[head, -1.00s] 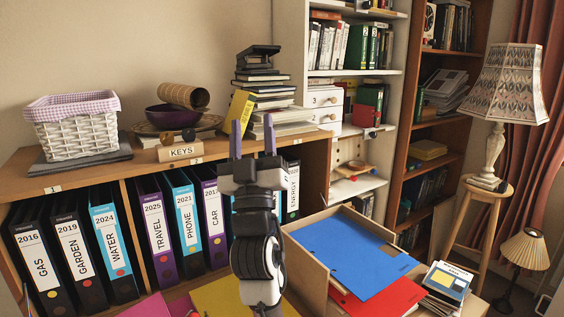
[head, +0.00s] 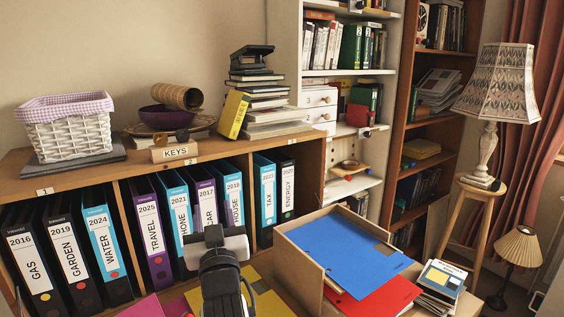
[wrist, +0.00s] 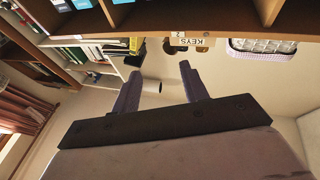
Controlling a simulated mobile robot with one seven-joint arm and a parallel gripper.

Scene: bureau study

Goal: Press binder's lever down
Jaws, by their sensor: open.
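Several upright lever-arch binders stand spine-out in the low wooden shelf in the head view. They include GAS (head: 32,262), WATER (head: 106,255), TRAVEL (head: 151,230), CAR (head: 206,205), HOUSE (head: 232,205), TAX (head: 265,200) and ENERGY (head: 287,190). I cannot make out a binder lever in either view. My arm stands in front of the shelf in the head view, below the CAR and HOUSE labels, and its fingers cannot be made out there. In the wrist view my gripper (wrist: 160,70) is open, with two separated purple fingers and nothing between them.
On the shelf top (head: 75,181) are a white basket (head: 68,132), a KEYS block (head: 174,153), a purple bowl (head: 165,117) and a book stack (head: 275,120). A wooden box (head: 303,265) with blue and red folders stands right of my arm. A lamp (head: 500,85) stands far right.

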